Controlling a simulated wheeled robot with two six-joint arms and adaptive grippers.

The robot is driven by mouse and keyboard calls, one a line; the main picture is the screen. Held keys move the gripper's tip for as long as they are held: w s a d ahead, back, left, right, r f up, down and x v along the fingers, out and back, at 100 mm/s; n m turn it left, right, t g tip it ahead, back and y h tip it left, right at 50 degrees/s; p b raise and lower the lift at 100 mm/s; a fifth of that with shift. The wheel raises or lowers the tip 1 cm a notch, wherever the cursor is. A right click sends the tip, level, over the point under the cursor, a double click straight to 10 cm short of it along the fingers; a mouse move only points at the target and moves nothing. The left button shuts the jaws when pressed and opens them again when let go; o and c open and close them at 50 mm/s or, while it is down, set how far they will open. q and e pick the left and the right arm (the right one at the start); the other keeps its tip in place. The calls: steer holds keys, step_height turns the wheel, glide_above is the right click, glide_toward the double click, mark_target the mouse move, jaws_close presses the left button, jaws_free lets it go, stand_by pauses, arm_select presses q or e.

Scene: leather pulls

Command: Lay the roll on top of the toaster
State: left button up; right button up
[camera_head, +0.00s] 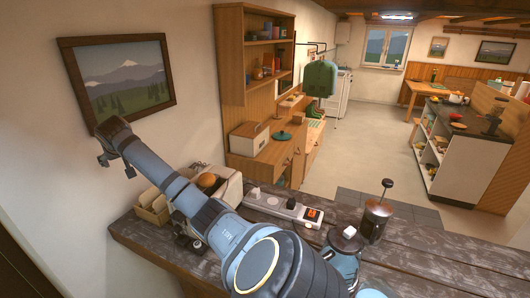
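The roll (207,181) is a round, golden-brown bun. It shows just above my arm, at the top of the pale toaster (231,188), and appears to rest on it; my arm hides its lower edge and much of the toaster's front. The toaster stands at the back of the dark wooden counter. My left arm crosses in front of it to the upper left. Small dark parts at its far end look like my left gripper (116,160), away from the roll, with nothing visible in it; its opening is unclear.
A beige divided holder (152,208) stands left of the toaster. The counter's right end (460,265) is clear.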

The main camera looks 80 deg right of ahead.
steer(key=w+a+f+n+t+y, duration=0.1)
steer(key=a+f+n+t, duration=0.15)
steer(key=a, duration=0.55)
steer(key=w+a+f+n+t+y, duration=0.1)
steer(key=w+a+n+t+y, duration=0.15)
steer(key=a, duration=0.65)
steer(key=s+f+n+g, duration=0.15)
steer(key=s+f, duration=0.35)
steer(key=f, duration=1.4)
steer(key=s+f+g, duration=0.3)
steer(key=s+f, duration=0.3)
steer(key=f, duration=1.3)
steer(key=s+a+f+g, duration=0.2)
steer(key=s+f, duration=0.8)
steer(key=s+a+f+g, duration=0.2)
steer(key=s+a+f, duration=0.1)
steer(key=s+f, duration=0.75)
steer(key=s+a+f+g, duration=0.1)
steer(key=s+a+f, duration=0.1)
steer(key=s, duration=0.6)
steer(key=s+a+f+n+y, duration=0.1)
steer(key=s+f, duration=0.3)
steer(key=s, duration=0.5)
steer(key=s+a+f+g+y, duration=0.1)
steer(key=s+a+f, duration=0.2)
steer(key=s, duration=0.6)
steer(key=shift+s+a+g, duration=0.2)
steer(key=shift+a+g, duration=0.1)
steer(key=shift+g, duration=0.05)
